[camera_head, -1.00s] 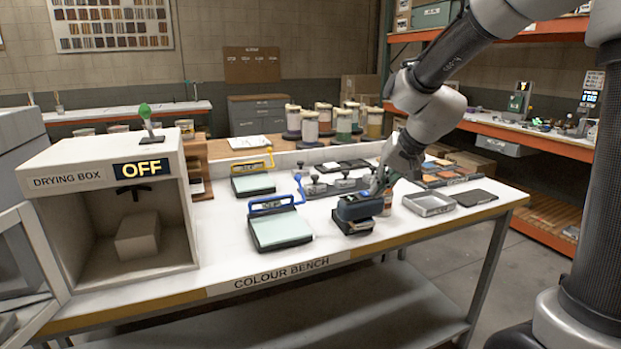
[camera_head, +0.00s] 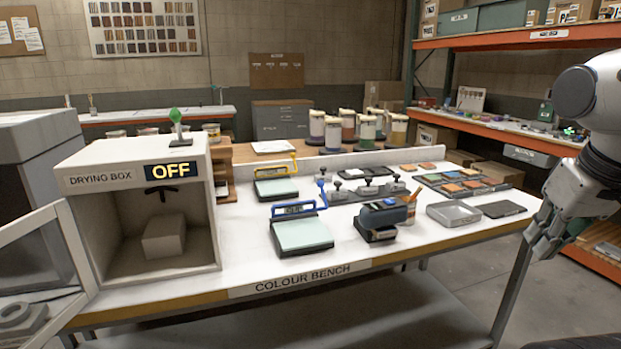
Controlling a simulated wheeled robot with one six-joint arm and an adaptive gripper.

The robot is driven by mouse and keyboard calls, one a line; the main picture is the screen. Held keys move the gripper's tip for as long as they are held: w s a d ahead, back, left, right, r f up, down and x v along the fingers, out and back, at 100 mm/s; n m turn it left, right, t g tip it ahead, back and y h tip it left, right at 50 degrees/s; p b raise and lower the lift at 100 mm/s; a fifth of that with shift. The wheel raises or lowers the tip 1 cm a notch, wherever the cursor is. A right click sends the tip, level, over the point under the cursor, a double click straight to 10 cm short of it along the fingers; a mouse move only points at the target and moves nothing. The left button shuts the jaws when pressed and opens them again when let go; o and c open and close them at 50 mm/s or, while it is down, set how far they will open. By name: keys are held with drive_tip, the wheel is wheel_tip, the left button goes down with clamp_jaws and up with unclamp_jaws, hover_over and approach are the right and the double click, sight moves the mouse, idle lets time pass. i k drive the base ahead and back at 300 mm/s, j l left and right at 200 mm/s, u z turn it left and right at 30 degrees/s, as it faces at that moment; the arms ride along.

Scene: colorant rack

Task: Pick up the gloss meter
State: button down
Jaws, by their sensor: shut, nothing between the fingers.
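The device I take to be the gloss meter (camera_head: 384,212) is a blue-grey, rounded block at the front of the white bench. It sits on a dark base (camera_head: 377,236). My gripper (camera_head: 534,246) is off the bench's right end, at the right of the view, pointing down. It is well apart from the device. Its fingers look closed and hold nothing. The fingertips are small and partly dark against the floor.
Left of the device is a scale with a blue frame (camera_head: 304,235); a yellow-framed one (camera_head: 276,188) stands behind. A cup with sticks (camera_head: 408,208) stands close behind the device. A grey tray (camera_head: 453,214) and dark plate (camera_head: 502,209) lie to its right.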

sight(378, 216)
drive_tip(key=i+l+u, duration=0.3)
drive_tip(key=i, duration=0.2)
drive_tip(key=i+l+u, duration=0.3)
drive_tip(key=i+l, duration=0.15)
